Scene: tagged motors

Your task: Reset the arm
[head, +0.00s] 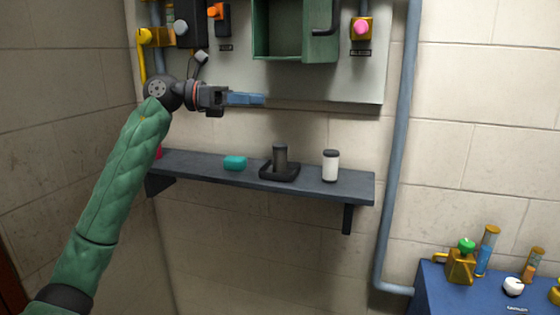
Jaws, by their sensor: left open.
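My left arm, in a green quilted sleeve, comes in from the lower left of the head view and reaches up toward the wall panel. Its gripper (245,99) is open, pointing right, in front of the panel's lower edge and above the shelf. Nothing shows held in it. The fingers look blue-grey and overlap from this angle. My right arm and gripper are not in view.
A dark shelf (350,187) holds a teal object (235,163), a dark holder (279,172) and a white dark-capped container (330,166). A green open box (318,48) and pink knob (361,28) are on the panel. A blue table (440,299) with several small items stands lower right.

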